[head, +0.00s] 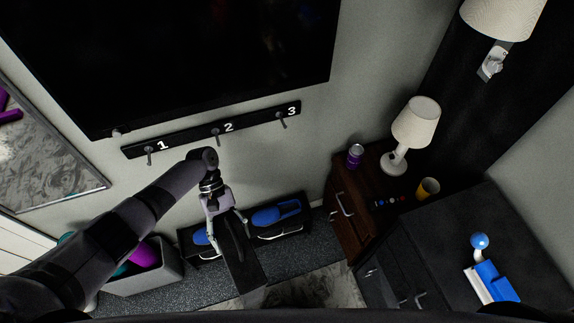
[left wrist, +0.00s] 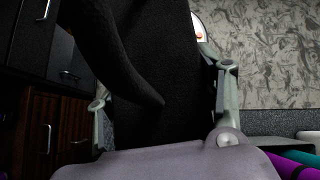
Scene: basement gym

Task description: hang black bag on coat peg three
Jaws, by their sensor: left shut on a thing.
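The black coat rack (head: 248,118) is fixed to the wall below a large dark screen. It bears pegs marked 1, 2 and 3; peg three (head: 282,121) is at its right end and is bare. My left gripper (head: 228,218) is below the rack, lower left of peg three, and is shut on the black bag (head: 242,262). The bag hangs down from the fingers, apart from the rack. In the left wrist view the bag (left wrist: 150,85) fills the middle between the two fingers, with a curved dark strap at its left. My right gripper is in neither view.
A dark screen (head: 200,50) hangs just above the rack. Blue shoes (head: 276,215) lie below it near the wall. A grey bin (head: 140,282) stands lower left. A brown cabinet (head: 344,212) with a lamp (head: 415,122) and purple can (head: 355,156) stands right. The wall below peg three is clear.

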